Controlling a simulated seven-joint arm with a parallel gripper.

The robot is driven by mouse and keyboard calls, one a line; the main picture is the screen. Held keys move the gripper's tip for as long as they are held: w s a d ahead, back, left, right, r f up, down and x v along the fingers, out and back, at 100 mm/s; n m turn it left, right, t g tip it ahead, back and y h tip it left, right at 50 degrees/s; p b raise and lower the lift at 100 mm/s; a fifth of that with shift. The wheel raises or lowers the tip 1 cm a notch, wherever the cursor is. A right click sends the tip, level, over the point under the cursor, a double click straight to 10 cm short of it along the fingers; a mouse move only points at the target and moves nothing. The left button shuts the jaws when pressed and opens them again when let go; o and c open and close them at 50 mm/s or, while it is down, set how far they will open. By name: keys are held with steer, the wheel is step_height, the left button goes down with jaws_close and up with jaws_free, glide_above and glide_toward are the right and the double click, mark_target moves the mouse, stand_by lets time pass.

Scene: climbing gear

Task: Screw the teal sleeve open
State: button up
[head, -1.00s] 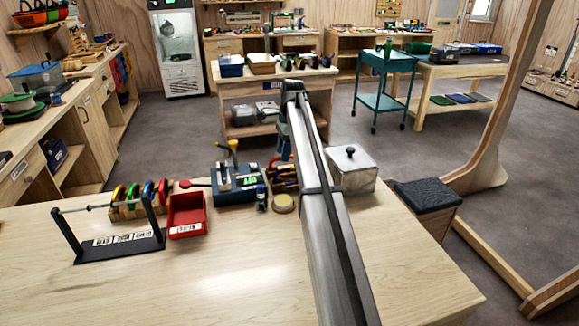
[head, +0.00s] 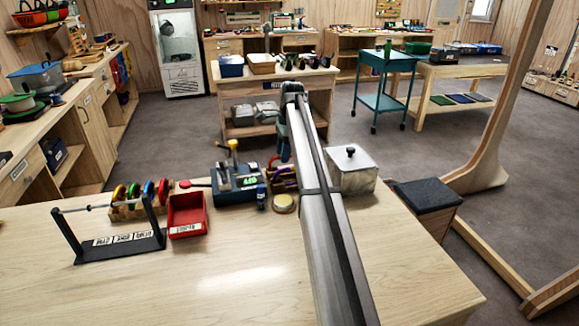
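My arm reaches away over the table and bends down at its far end. My gripper (head: 284,152) hangs there, small and partly hidden by the arm, so its fingers cannot be made out. Below it is a small wooden tray (head: 270,176) with purple and reddish items, partly covered by the arm. Left of the tray stands a dark blue-teal fixture (head: 222,190) with a yellow-topped post and a green label. I cannot make out a teal sleeve, nor whether my gripper touches anything.
A red bin (head: 187,217), a black stand with a rod (head: 118,246) and a wooden rack of coloured rings (head: 128,212) are at left. A small blue bottle (head: 261,197) and a round tin (head: 283,204) stand near the tray. A pale lidded box (head: 352,172) is at right. The table's front is clear.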

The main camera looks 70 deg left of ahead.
steer(key=shift+f, duration=1)
steer(key=shift+d, duration=1.15)
steer(key=shift+w+a+r, duration=0.1)
steer(key=shift+a+r, duration=0.1)
steer(key=shift+r, duration=0.5)
steer(key=shift+a+r, duration=0.2)
steer(key=shift+r, duration=0.45)
steer(key=shift+a, duration=0.75)
